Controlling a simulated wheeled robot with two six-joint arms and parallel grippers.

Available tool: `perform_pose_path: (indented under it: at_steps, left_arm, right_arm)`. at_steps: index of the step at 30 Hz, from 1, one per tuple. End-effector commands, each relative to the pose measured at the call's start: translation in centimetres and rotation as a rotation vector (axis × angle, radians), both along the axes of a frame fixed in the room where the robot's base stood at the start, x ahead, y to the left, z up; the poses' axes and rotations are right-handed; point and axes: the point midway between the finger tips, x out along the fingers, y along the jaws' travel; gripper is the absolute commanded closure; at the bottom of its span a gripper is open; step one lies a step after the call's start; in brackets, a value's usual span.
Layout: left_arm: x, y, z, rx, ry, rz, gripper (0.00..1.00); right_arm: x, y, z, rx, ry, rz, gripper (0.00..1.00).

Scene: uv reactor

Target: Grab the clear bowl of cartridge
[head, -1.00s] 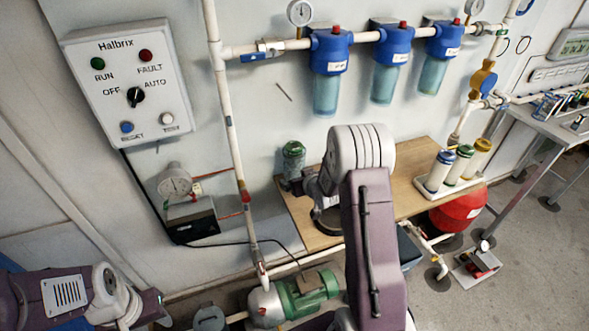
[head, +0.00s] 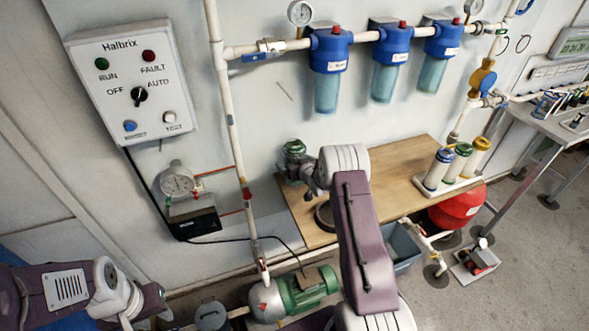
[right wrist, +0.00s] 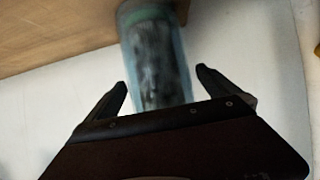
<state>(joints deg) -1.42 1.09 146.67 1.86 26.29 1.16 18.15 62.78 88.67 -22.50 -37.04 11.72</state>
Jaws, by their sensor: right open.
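A clear bowl (head: 295,147) with a green top and dark contents stands at the left end of the wooden bench. In the right wrist view the clear bowl (right wrist: 157,60) is blurred and bluish, with a dark mottled core. My right gripper (right wrist: 162,80) is open, one finger on each side of the bowl, with gaps showing. In the head view my right arm hides that gripper's fingers and the bowl's lower part. My left gripper (head: 160,307) is low at the left, away from the bowl; its fingers are not clear.
The wooden bench (head: 400,185) carries a white rack (head: 455,184) of several capped cylinders at its right. Blue-headed filter housings (head: 328,65) hang on the wall pipe above. A vertical pipe (head: 232,140) and gauge (head: 178,182) stand left. A green pump (head: 300,292) sits below.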

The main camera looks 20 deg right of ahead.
Motion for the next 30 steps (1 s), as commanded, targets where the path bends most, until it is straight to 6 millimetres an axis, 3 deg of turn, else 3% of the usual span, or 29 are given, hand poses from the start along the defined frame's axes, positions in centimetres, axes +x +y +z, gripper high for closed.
perform_pose_path:
  at_steps: [8,15,17,24,30]
  left_arm:
    - [0.0,0.0,0.0,0.000,0.000,0.000,0.64]
    - [0.0,0.0,0.0,0.000,0.000,0.000,0.64]
    - [0.0,0.0,0.0,0.000,0.000,0.000,0.64]
    - [0.0,0.0,0.0,0.000,0.000,0.000,0.64]
    - [0.0,0.0,-0.1,0.000,0.000,0.000,0.64]
  right_arm:
    - [0.4,0.0,-0.2,0.000,0.000,0.001,0.00]
    - [0.4,0.0,-0.2,0.000,0.000,0.001,0.67]
    - [0.4,0.0,0.0,-0.001,-0.004,0.001,0.81]
    - [0.4,0.0,0.4,-0.001,-0.004,0.001,0.80]
    - [0.5,0.0,4.8,-0.002,-0.010,0.001,0.80]
